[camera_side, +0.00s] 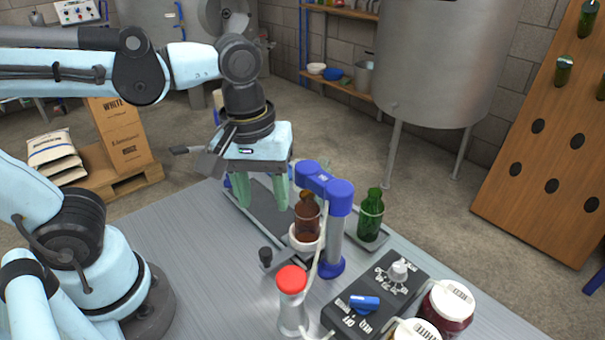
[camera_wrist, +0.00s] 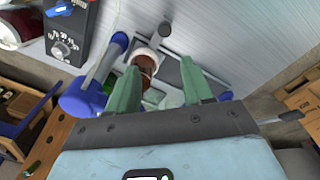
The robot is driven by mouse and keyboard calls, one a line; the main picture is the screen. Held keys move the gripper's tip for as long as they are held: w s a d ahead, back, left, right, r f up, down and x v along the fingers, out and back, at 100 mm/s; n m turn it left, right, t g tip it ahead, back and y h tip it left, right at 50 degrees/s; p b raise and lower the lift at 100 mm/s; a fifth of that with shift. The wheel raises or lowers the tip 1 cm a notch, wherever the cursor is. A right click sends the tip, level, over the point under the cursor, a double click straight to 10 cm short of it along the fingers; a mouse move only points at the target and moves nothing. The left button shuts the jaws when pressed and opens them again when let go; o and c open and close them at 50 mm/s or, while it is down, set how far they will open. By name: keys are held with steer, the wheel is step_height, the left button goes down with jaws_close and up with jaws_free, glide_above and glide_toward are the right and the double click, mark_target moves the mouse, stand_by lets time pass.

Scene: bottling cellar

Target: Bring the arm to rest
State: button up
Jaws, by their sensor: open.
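My gripper (camera_side: 264,204) hangs over the grey tray (camera_side: 262,213) on the metal table, with its two green fingers pointing down and spread apart. In the wrist view the fingers (camera_wrist: 159,68) are also apart, and nothing is visibly held between them. A brown bottle (camera_side: 307,222) stands upright in a white round holder (camera_side: 304,241), just right of my gripper and apart from it. A green bottle (camera_side: 370,217) stands upright farther right at the tray's end. The brown bottle also shows beyond the fingers in the wrist view (camera_wrist: 146,63).
A blue-and-grey post with an arm (camera_side: 336,225) rises close beside the brown bottle. A red-topped cylinder (camera_side: 291,282), a black control box (camera_side: 375,302) and lidded jars (camera_side: 449,308) stand at the front right. The table's left part (camera_side: 180,235) is clear. A large tank (camera_side: 445,60) stands behind.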

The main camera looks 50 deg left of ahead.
steer(key=w+a+f+m+t, duration=0.1)
steer(key=w+a+m+t, duration=0.4)
steer(key=a+m+t, duration=0.1)
steer(key=shift+a+f+m, duration=0.4)
steer(key=shift+a+m, duration=0.4)
steer(key=shift+m, duration=0.2)
